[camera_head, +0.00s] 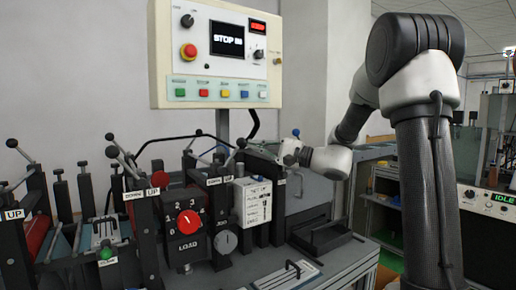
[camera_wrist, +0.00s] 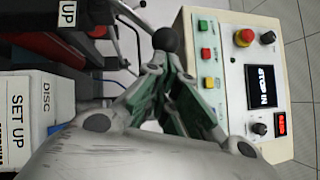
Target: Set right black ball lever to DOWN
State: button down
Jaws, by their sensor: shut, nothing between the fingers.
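A black ball lever knob (camera_wrist: 166,39) shows in the wrist view just beyond my fingertips (camera_wrist: 163,68). In the head view the right black ball (camera_head: 241,142) tops a lever on the right part of the black machine. My gripper (camera_head: 254,149) reaches in from the right, with its fingertips close beside the ball. The fingers are shut and empty. I cannot tell whether they touch the ball. The lower lever rod is largely hidden.
A white SET UP box (camera_head: 252,203) and a red LOAD dial (camera_head: 188,223) sit below the levers. Other ball levers (camera_head: 112,151) stand at left. A control panel (camera_head: 160,50) with coloured buttons (camera_head: 203,92) hangs above and behind.

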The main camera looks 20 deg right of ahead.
aim_at(241, 141)
jog(key=shift+a+r+n, duration=0.2)
jog(key=shift+r+n, duration=0.1)
jog(key=a+r+n+h, duration=0.1)
jog(key=s+a+r+n+g+h, duration=0.1)
jog(key=a+r+n, duration=0.1)
jog(key=a+r+n+g+h, duration=0.1)
jog(key=a, duration=0.1)
jog(key=shift+s+r+n, duration=0.3)
jog(key=shift+s+r, duration=0.1)
jog(key=s+a+n+h, duration=0.2)
jog(key=a+n+h, duration=0.1)
jog(key=a, duration=0.5)
jog(key=shift+s+a+r+g+h, duration=0.2)
jog(key=shift+s+r+g+h, duration=0.1)
jog(key=shift+s+r+h, duration=0.1)
jog(key=shift+f, duration=0.1)
